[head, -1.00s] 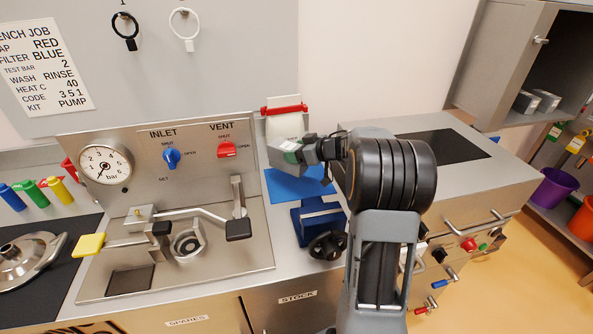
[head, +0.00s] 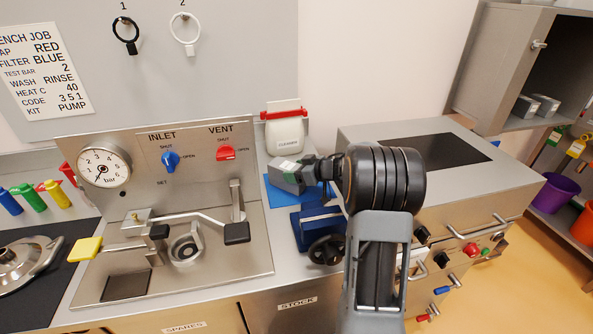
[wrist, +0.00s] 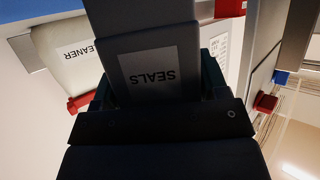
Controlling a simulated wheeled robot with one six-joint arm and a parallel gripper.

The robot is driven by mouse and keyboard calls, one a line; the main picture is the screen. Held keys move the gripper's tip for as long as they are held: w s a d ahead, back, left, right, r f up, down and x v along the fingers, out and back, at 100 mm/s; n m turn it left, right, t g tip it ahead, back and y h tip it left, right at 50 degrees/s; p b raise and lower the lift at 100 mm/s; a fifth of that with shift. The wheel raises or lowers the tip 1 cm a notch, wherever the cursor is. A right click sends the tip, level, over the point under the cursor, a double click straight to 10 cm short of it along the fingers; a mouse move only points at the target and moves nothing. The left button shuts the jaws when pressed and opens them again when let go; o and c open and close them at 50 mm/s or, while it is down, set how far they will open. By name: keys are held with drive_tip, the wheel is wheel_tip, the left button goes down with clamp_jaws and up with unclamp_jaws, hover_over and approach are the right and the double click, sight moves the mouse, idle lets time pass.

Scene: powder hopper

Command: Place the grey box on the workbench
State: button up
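The grey box (head: 287,175) is at the end of my arm, over the back part of the blue mat (head: 281,198) on the workbench (head: 283,242). In the wrist view the box (wrist: 155,45) fills the space between the fingers, with its "SEALS" label facing the camera. My gripper (head: 304,171) is shut on the box, a finger on each side; it also shows in the wrist view (wrist: 160,88). I cannot tell whether the box's underside touches the mat, as its lower edge is partly hidden.
A white cleaner container (head: 285,133) with a red top stands just behind the box. A blue vise (head: 318,222) stands close in front. The steel panel with gauge and levers (head: 180,160) is to the left, a grey cabinet (head: 372,142) to the right.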

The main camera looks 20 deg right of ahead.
drive_tip(key=o, duration=0.4)
drive_tip(key=shift+r, duration=0.15)
drive_tip(key=p+v, duration=0.1)
drive_tip(key=v, duration=1.1)
